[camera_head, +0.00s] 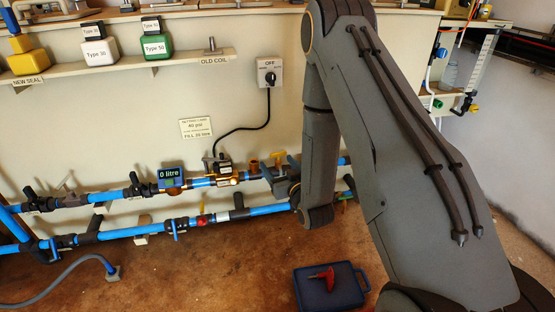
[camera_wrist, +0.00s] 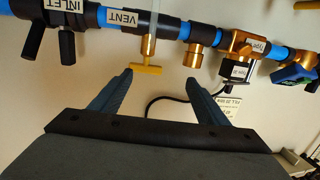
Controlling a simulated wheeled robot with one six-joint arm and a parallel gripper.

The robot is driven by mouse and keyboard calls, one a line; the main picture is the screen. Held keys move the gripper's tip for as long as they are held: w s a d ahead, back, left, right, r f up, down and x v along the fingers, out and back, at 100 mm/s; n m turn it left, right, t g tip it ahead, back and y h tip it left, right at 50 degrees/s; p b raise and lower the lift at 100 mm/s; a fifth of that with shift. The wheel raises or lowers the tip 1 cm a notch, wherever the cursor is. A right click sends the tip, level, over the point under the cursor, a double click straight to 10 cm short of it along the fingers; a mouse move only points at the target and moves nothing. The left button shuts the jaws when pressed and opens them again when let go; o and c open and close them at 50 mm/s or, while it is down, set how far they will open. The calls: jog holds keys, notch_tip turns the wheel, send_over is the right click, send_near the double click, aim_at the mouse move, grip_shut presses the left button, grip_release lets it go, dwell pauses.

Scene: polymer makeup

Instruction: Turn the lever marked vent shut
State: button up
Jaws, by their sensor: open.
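The vent lever is a yellow T-shaped handle (camera_wrist: 146,68) on a brass stem, below the pipe label reading VENT (camera_wrist: 125,18) in the wrist view. In the head view the yellow handle (camera_head: 280,154) shows just left of my arm. My gripper (camera_wrist: 159,77) is open, its two blue-grey fingers spread and pointing at the pipe. The handle appears in the gap between the fingertips, closer to the left one. Nothing is held, and I cannot tell how far ahead the lever is. In the head view my arm hides much of the gripper.
A label INLET (camera_wrist: 55,3) marks dark fittings at the left. Right of the vent are a brass fitting (camera_wrist: 194,56) and a brass valve body (camera_wrist: 240,43). The blue pipes (camera_head: 115,234) run along the wall. A blue tray (camera_head: 344,290) with a red tool lies on the floor.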

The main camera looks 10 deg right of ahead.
aim_at(279, 155)
jog(key=shift+t, duration=0.6)
jog(key=w+b, duration=0.1)
jog(key=w, duration=0.1)
jog(key=w+d+b, duration=0.1)
jog(key=w, duration=0.1)
jog(key=w+b, duration=0.1)
jog(key=w, duration=0.2)
jog(key=shift+w+d+f, duration=0.1)
jog(key=shift+d+f, duration=0.25)
jog(key=shift+c, duration=0.5)
jog(key=c, duration=0.9)
jog(key=shift+a+r+m+h, duration=0.1)
jog(key=shift+m+h, duration=0.5)
jog(key=shift+h, duration=0.2)
jog(key=shift+c, duration=0.2)
jog(key=shift+m+h+p, duration=0.4)
jog(key=shift+h+p, duration=0.1)
jog(key=shift+h, duration=0.2)
